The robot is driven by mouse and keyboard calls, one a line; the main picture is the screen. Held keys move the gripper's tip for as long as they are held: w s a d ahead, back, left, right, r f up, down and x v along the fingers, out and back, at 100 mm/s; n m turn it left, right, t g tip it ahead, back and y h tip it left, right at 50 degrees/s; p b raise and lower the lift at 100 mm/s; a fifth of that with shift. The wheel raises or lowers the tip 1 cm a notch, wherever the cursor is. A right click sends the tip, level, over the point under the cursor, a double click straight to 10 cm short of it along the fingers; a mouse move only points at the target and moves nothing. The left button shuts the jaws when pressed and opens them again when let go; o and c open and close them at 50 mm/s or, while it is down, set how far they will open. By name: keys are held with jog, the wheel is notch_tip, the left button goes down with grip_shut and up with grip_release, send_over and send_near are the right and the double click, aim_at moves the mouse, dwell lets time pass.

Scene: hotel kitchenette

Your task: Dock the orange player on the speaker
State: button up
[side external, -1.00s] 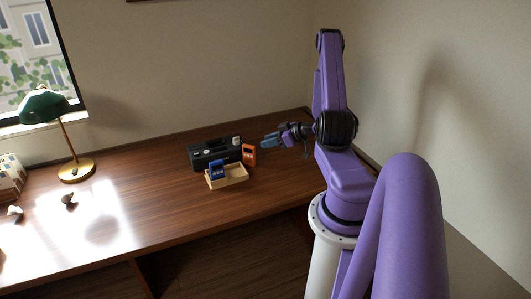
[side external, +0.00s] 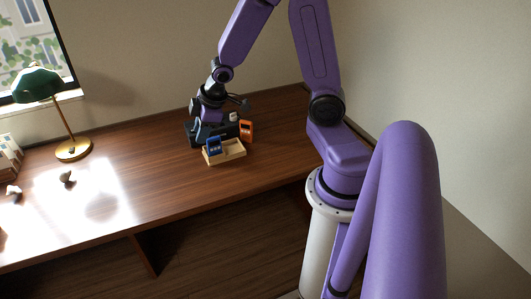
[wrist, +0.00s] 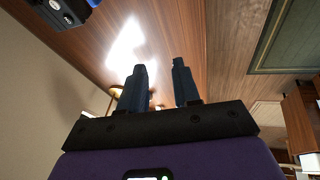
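The orange player (side external: 246,131) stands upright at the right of the black speaker (side external: 227,130), next to the wooden tray (side external: 236,153); I cannot tell whether it rests in the tray. A blue player (side external: 214,146) leans in the tray's left part. My gripper (side external: 200,132) is over the left part of the speaker and hides much of it. In the wrist view my gripper (wrist: 160,75) is open, with nothing between its two fingers. The speaker's end (wrist: 62,12) shows at the upper left there, apart from the fingers. The orange player is not visible in the wrist view.
A green desk lamp (side external: 73,149) stands at the left by the window, with small dark and pale objects nearby. The wooden desk (side external: 150,185) is clear between lamp and tray. Its front edge runs below the tray. A wall stands behind.

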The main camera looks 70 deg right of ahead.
jog(key=s+a+r+n+g, duration=0.1)
jog(key=s+a+r, duration=0.1)
jog(key=s+a, duration=0.2)
jog(key=s+a+r+n+g, duration=0.2)
jog(key=s+a, duration=0.2)
jog(key=s, duration=0.6)
jog(key=s+a+r+n+g, duration=0.1)
jog(key=s+a+r, duration=0.2)
jog(key=s, duration=0.5)
jog(key=shift+a, duration=0.4)
jog(key=o, duration=0.5)
jog(key=shift+s+r+n+g, duration=0.1)
jog(key=shift+s+n+g, duration=0.2)
jog(key=shift+s, duration=0.1)
jog(key=o, duration=0.5)
jog(key=shift+s+d, duration=0.1)
